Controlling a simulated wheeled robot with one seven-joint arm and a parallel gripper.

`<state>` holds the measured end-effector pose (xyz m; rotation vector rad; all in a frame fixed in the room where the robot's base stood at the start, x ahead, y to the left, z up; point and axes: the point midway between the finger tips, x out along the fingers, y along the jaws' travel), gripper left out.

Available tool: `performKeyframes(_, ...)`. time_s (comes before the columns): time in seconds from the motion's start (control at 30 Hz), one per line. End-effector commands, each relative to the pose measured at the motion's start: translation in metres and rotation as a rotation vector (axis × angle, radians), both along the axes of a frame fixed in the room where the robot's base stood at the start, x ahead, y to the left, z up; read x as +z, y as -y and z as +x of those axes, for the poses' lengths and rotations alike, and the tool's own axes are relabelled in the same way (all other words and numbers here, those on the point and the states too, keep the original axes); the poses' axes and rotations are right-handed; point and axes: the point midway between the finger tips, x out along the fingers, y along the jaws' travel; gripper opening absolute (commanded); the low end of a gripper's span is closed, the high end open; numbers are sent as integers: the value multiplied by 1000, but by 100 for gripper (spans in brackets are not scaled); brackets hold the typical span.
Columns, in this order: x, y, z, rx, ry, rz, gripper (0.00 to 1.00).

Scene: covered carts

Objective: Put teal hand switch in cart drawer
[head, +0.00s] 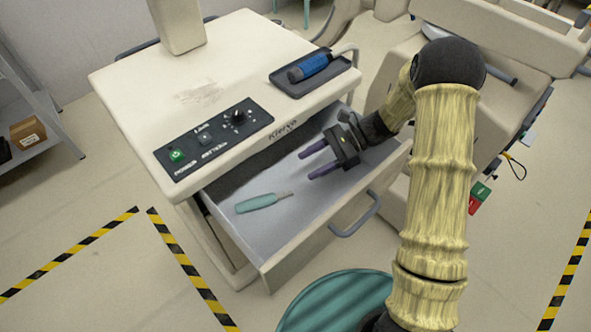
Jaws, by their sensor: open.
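The teal hand switch (262,202) lies flat on the floor of the cart drawer, its grey tip pointing right. The cart drawer (314,218) is pulled out from the front of the white cart (150,85), with a grey handle (356,216) on its front. My gripper (311,161) is open and empty, its two purple fingers pointing left over the drawer's right part. It is apart from the hand switch, to its upper right.
A blue-handled tool (310,66) rests in a dark tray (335,76) on the cart top. A control panel (214,138) sits at the cart's front edge. Another machine (510,90) stands at right. A shelf with a cardboard box (28,132) is at left.

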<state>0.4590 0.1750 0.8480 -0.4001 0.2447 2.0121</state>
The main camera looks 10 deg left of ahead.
Motion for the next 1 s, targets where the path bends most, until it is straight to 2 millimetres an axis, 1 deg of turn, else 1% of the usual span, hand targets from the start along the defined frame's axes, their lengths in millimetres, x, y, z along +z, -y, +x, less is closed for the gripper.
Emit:
performKeyframes(0.1, 6, 11, 7, 2, 2, 1, 52)
performKeyframes(0.23, 9, 17, 9, 4, 1, 0, 52)
performKeyframes(1.0, 8, 18, 9, 0, 0, 0, 52)
